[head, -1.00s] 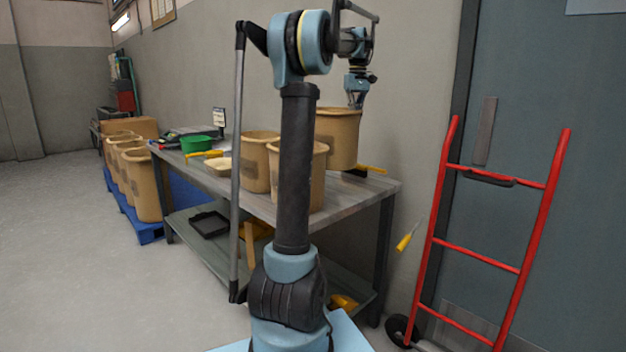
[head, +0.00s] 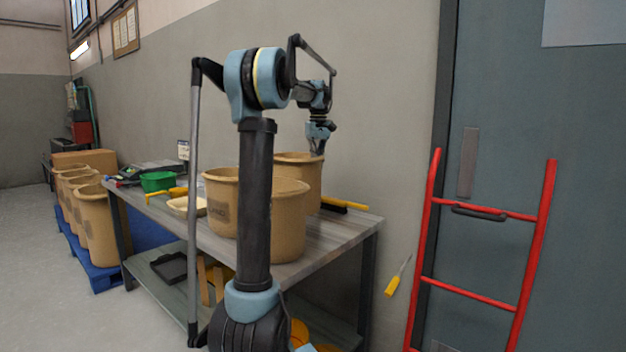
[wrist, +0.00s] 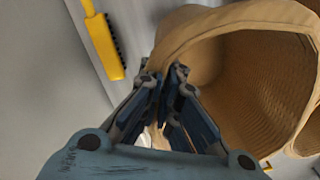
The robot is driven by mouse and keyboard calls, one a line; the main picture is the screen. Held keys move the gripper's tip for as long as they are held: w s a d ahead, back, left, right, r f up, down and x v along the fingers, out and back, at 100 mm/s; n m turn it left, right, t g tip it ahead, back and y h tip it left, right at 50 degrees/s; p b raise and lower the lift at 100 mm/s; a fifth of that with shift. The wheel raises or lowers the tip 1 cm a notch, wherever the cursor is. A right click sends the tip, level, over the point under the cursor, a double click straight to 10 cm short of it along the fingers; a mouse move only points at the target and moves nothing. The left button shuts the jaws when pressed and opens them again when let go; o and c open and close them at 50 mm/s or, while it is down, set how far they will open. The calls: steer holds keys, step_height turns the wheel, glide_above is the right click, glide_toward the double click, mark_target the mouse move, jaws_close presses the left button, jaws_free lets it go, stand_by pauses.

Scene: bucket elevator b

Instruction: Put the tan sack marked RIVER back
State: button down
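Several tan sacks shaped like open tubs are in view; no RIVER marking can be read. The rearmost tan sack (head: 300,180) is at the back of the workbench (head: 345,232), upright, its lower part partly hidden by the front sack (head: 284,225). My gripper (head: 318,153) is at its rim. In the wrist view the fingers (wrist: 166,80) are close together, pinching the rim of this sack (wrist: 245,75), whose mouth is open. Whether its base touches the bench cannot be told. A third sack (head: 220,205) stands left, with dark, partly hidden lettering.
A yellow-handled brush (head: 345,203) lies right of the sacks; it also shows in the wrist view (wrist: 103,45). More sacks (head: 97,225) stand on a blue pallet (head: 104,278). A red hand truck (head: 480,280) stands right.

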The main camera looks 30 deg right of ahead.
mark_target(317, 172)
step_height(317, 172, down, 4)
steer(key=shift+s+d+f, duration=0.1)
steer(key=shift+f, duration=0.1)
steer(key=c, duration=1.8)
jaws_free()
steer(key=shift+r, duration=0.1)
step_height(317, 172, up, 12)
steer(key=shift+s, duration=0.1)
